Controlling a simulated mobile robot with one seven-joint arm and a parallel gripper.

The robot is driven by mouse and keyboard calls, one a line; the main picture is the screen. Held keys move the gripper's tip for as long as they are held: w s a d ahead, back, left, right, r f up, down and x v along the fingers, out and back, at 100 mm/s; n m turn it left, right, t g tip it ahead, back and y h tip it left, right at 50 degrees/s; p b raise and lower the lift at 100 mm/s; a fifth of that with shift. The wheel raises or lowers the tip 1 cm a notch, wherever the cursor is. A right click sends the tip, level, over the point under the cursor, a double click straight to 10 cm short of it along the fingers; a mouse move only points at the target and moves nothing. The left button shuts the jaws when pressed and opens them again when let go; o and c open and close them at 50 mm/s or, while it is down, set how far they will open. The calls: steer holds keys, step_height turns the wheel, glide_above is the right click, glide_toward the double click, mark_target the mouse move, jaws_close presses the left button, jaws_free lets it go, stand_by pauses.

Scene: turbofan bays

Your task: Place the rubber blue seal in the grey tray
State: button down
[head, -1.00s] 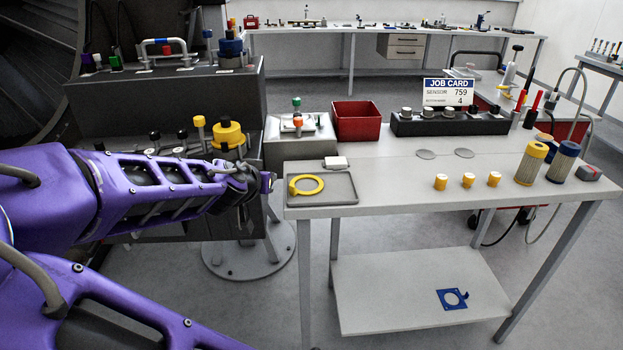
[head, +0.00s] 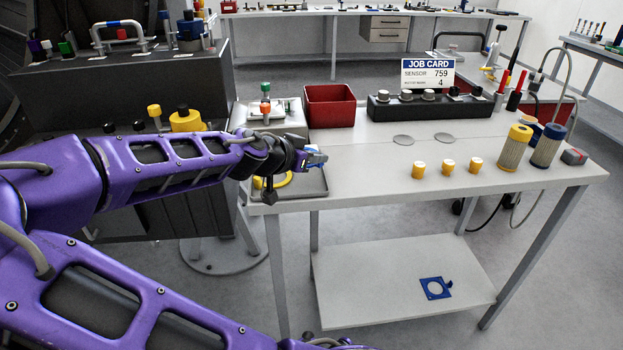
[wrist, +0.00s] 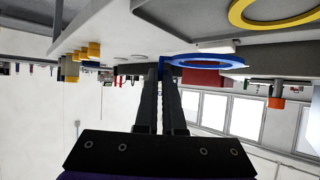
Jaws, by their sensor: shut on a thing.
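The blue seal (wrist: 205,61) is a flat ring, gripped at its edge between the two fingers of my gripper (wrist: 166,78) in the wrist view. In the head view my gripper (head: 312,158) is above the back part of the grey tray (head: 314,183), with a bit of blue at its tip. The tray lies at the table's near left corner and also shows in the wrist view (wrist: 178,30). A yellow ring (wrist: 262,22) lies in the tray. In the head view my arm hides much of tray and ring.
A red bin (head: 330,108) and a grey fixture (head: 270,117) stand behind the tray. Yellow caps (head: 448,166) and filter cylinders (head: 515,148) stand to the right. A blue square gasket (head: 427,292) lies on the lower shelf. The table middle is fairly clear.

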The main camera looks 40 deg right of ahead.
mark_target(316, 188)
step_height(316, 188, down, 5)
steer(key=shift+r+b, duration=0.1)
steer(key=shift+b, duration=0.45)
steer(key=c, duration=1)
jaws_free()
steer(key=p+v, duration=0.3)
steer(key=v, duration=0.9)
